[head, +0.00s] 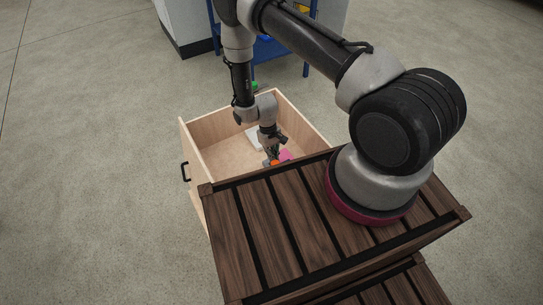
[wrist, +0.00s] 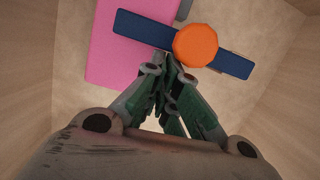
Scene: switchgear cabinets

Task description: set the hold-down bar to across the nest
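The hold-down bar is a dark blue strip (wrist: 140,29) with a round orange knob (wrist: 195,45) on it. In the wrist view it runs from upper left to lower right. Its left part lies over a flat pink piece (wrist: 108,62); its right end extends past the pink piece over the wooden floor. My gripper (wrist: 166,60) has its fingertips together, at the bar's near edge just left of the knob. I cannot tell whether they touch the bar. Nothing shows between the fingers. In the head view, the knob (head: 275,162) and pink piece (head: 286,155) are small and partly hidden by my gripper.
Wooden walls (head: 300,119) of an open box surround the work, with a black handle (head: 184,171) outside on the left. A pale flat object (head: 254,139) lies inside near the back. A dark slatted wooden surface (head: 285,240) is in front. A blue frame (head: 268,50) stands behind.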

